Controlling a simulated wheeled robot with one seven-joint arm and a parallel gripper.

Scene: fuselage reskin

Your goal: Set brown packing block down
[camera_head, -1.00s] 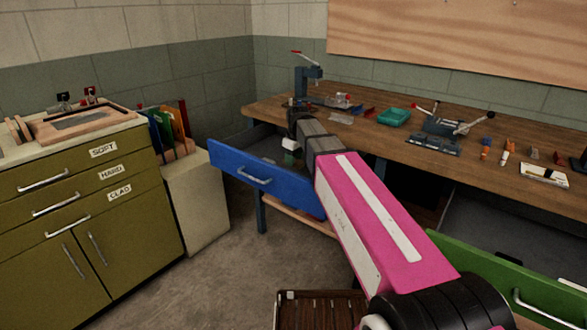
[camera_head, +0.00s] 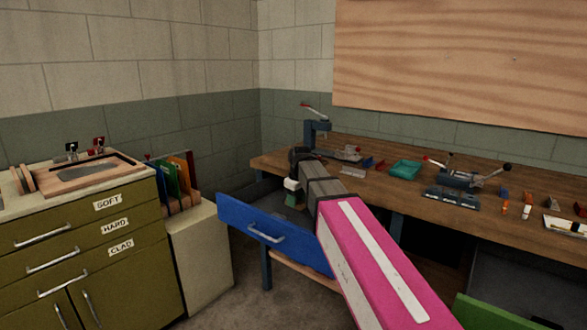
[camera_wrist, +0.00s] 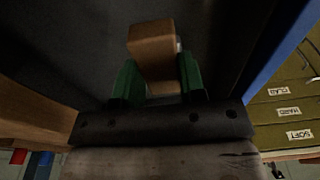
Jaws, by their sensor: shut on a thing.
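The brown packing block (camera_wrist: 153,46) is in the wrist view, between the green fingers of my gripper (camera_wrist: 158,80). The fingers are shut on it, and it sticks out past their tips. Behind it is a dark surface, apparently the inside of the open blue drawer. I cannot tell whether the block touches it. In the head view my gripper (camera_head: 293,200) points down over the blue drawer (camera_head: 245,226), behind its front panel. The block cannot be made out there.
An open green drawer (camera_head: 490,312) is at the lower right. An olive cabinet (camera_head: 90,250) stands at the left, beside a rack of coloured folders (camera_head: 178,180).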

